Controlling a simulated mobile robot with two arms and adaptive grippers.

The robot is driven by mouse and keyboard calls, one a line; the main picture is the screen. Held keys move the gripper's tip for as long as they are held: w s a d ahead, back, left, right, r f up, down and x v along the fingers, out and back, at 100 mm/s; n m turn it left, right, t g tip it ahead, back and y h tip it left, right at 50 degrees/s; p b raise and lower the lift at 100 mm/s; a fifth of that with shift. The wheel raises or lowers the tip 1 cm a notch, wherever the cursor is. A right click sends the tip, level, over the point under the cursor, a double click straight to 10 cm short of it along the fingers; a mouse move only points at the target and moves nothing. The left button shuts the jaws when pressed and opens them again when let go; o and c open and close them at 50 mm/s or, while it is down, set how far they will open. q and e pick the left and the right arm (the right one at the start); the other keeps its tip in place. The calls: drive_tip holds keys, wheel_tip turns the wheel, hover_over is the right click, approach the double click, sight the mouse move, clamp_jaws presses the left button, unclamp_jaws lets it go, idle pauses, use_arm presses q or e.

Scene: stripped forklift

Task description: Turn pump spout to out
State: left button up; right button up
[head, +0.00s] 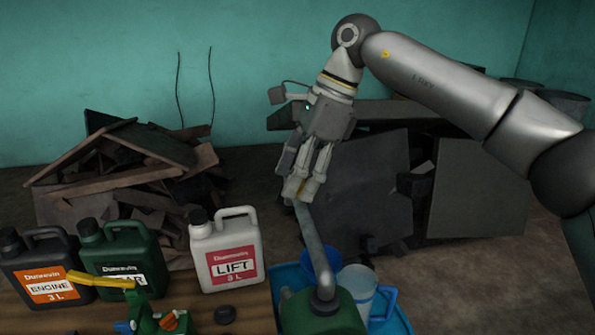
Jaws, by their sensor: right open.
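A grey pipe spout (312,240) rises from a green pump body (345,318) at the bottom centre. It bends near its base, and its far end points up and slightly left, away from me. My right gripper (297,195) points down at this far end and is open. The fingers overlap the spout's tip in the picture; I cannot tell whether they touch it. My left gripper is not in view.
The pump stands at a blue tray (398,322) with a clear jug (358,287) and a blue funnel (318,262). Grey, green and white cans, including the white LIFT can (226,252), stand left on the wooden table. A yellow lever (100,280) is at front left.

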drive_tip(key=shift+c, duration=0.5)
drive_tip(key=shift+w, duration=0.1)
drive_tip(key=shift+c, duration=1.4)
clamp_jaws()
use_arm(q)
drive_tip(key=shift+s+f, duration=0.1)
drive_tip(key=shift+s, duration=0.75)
